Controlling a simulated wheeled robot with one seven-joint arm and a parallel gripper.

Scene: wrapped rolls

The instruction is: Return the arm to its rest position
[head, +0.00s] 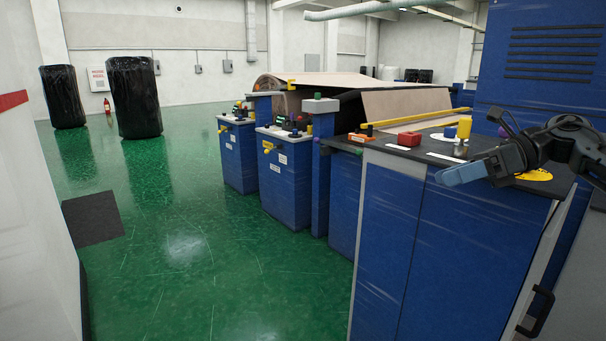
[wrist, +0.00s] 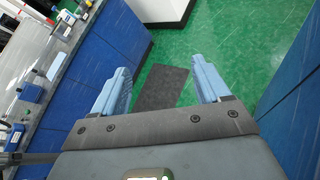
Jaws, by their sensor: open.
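My gripper (head: 452,175) is at the right of the head view, above the dark top of the blue cabinet. Its light-blue fingers point left. In the wrist view my gripper (wrist: 164,88) shows its two fingers spread apart with nothing between them. Beyond them lie the green floor and a dark mat. My dark arm comes in from the right edge of the head view.
The blue cabinet (head: 395,250) has a red block (head: 409,139), a yellow cylinder (head: 464,127) and a yellow disc (head: 535,174) on top. Blue machine units stand behind it. Black-wrapped rolls (head: 134,97) stand far left. Green floor (head: 200,240) around the dark mat (head: 92,218) is open.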

